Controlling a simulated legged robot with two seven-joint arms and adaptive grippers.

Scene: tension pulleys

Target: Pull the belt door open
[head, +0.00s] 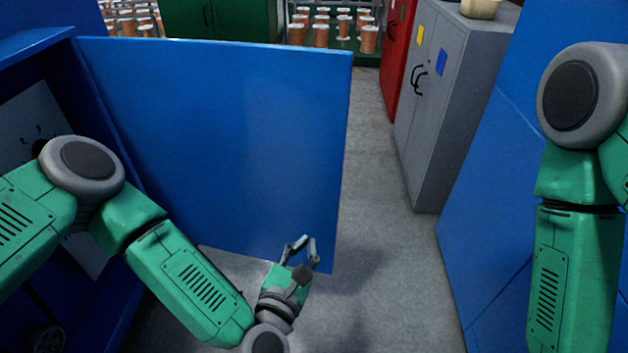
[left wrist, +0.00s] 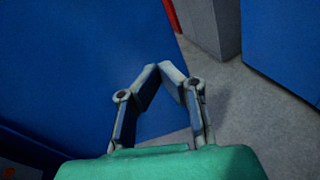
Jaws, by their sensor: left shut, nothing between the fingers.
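The blue belt door (head: 215,140) stands swung out from the blue machine cabinet (head: 62,75) on the left, and a gap shows between its lower edge and the floor. My left gripper (head: 304,240) is in front of the door, near its lower right corner, with the fingers shut and nothing between them. In the left wrist view the fingertips (left wrist: 160,70) come together in front of the door (left wrist: 75,65), close to its free edge. I cannot tell whether they touch it. My right arm shows at the right, but its gripper is out of view.
A grey cabinet (head: 440,95) and a red cabinet (head: 396,45) stand beyond the door. A blue panel (head: 485,220) is on the right. Clear grey floor (head: 390,200) runs between it and the door. Copper spools (head: 321,35) stand on shelves at the back.

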